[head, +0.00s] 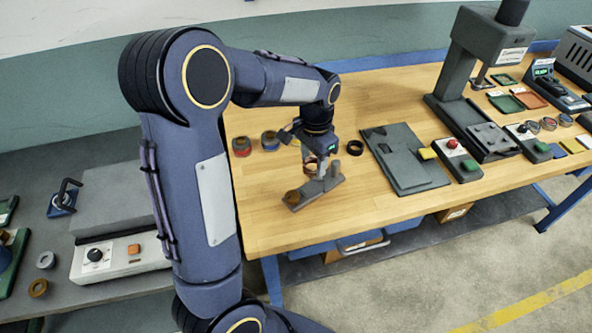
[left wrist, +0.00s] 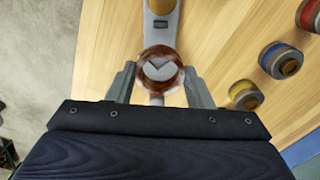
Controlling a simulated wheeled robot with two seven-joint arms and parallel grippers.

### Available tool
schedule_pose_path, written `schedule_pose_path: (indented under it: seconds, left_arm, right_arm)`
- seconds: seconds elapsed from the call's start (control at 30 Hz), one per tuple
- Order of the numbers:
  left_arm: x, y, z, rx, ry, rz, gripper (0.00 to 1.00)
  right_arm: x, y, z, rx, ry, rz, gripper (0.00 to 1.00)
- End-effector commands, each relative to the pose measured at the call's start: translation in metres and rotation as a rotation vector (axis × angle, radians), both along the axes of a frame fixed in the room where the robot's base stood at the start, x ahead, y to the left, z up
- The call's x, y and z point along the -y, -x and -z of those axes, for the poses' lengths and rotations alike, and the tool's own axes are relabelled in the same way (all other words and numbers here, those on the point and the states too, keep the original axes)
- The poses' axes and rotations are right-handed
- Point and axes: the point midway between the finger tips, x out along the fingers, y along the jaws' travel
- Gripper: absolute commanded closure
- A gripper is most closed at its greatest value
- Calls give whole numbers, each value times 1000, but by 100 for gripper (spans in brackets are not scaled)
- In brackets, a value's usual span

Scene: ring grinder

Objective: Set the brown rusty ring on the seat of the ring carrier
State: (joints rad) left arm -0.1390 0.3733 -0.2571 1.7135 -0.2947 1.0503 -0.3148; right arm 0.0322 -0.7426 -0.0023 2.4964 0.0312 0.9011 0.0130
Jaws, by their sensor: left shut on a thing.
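The brown rusty ring (head: 310,164) is held between the fingertips of my left gripper (head: 314,162). It also shows as a reddish-brown ring (left wrist: 160,70) in the left wrist view, with a finger on each side. The grey ring carrier (head: 318,188) lies on the wooden bench directly under the gripper. It has a brass-coloured round piece (head: 291,197) at its near-left end. In the left wrist view the carrier (left wrist: 159,30) runs under the ring, and a grey V shape shows through the ring's opening. I cannot tell whether ring and carrier touch. My right gripper is not in view.
A red-banded holder (head: 241,147) and a blue-banded one (head: 270,141) stand to the left. A dark grey plate (head: 400,160) lies to the right. The bench front is clear.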

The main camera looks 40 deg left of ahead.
Motion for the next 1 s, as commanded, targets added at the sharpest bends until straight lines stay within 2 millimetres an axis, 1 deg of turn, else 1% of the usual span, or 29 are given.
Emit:
schedule_pose_path:
  seconds: [0.1, 0.37, 1.0]
  left_arm:
    - [1, -4, 2, 0, -1, -34, 79]
    - [1, -4, 14, 0, -1, -36, 79]
    - [1, -3, 64, 0, -1, -34, 79]
  right_arm:
    - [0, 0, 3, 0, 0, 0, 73]
    - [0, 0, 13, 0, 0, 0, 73]
    - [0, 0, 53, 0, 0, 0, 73]
